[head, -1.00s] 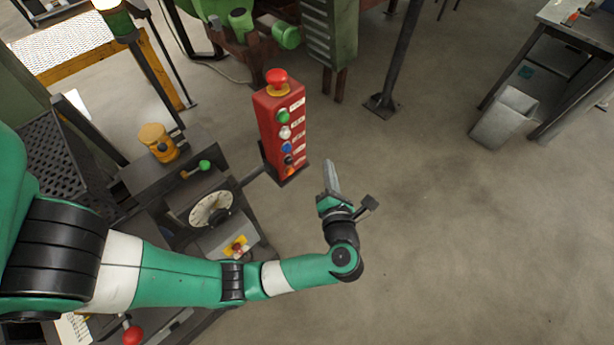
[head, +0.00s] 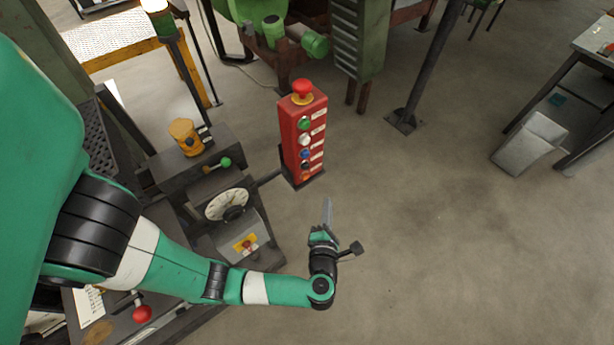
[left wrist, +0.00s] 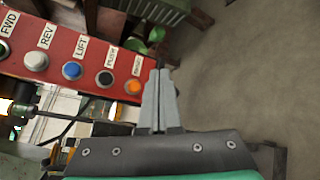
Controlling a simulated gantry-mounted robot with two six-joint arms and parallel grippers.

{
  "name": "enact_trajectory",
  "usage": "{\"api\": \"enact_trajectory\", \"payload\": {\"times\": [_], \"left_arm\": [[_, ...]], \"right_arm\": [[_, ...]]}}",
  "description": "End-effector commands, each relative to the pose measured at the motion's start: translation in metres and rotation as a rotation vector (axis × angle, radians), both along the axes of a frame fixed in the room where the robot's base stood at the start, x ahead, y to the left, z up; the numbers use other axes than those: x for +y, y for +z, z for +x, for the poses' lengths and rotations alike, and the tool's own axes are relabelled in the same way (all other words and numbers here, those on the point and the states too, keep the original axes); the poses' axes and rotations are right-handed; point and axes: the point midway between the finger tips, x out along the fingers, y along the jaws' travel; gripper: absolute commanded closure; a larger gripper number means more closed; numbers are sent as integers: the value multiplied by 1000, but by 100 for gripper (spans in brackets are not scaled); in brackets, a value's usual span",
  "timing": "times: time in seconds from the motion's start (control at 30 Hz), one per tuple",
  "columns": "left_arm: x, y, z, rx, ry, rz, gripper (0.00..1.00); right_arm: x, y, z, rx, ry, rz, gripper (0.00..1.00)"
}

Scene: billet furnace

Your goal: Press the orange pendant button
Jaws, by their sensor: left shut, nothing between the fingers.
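The red pendant box (head: 303,135) stands upright in the head view, with a red mushroom button on top and a column of coloured buttons. The orange button (head: 306,177) is lowest on its face; in the left wrist view the orange button (left wrist: 133,87) is at the end of the row, just left of my fingertips. My left gripper (head: 327,201) is shut and empty, below and slightly right of the box in the head view. Its fingers (left wrist: 160,76) show in the left wrist view, close to the orange button; contact cannot be told. My right gripper is not in view.
A machine console with a dial (head: 228,205), a green-knobbed lever (head: 225,162) and a yellow-orange fixture (head: 185,137) stands left of the pendant. A dark post (head: 428,75) and a grey bin (head: 530,142) are to the right. The floor between is open.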

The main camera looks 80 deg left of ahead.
Motion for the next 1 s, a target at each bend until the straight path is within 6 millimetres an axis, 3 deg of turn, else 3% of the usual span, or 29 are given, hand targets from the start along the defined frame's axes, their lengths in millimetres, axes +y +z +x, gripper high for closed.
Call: {"api": "enact_trajectory", "payload": {"times": [0.43, 1.0], "left_arm": [[56, 1, -25, 1, 4, 0, 100], [63, 0, -28, -1, 0, 0, 100]], "right_arm": [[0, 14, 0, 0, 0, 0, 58], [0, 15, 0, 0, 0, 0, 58]]}}
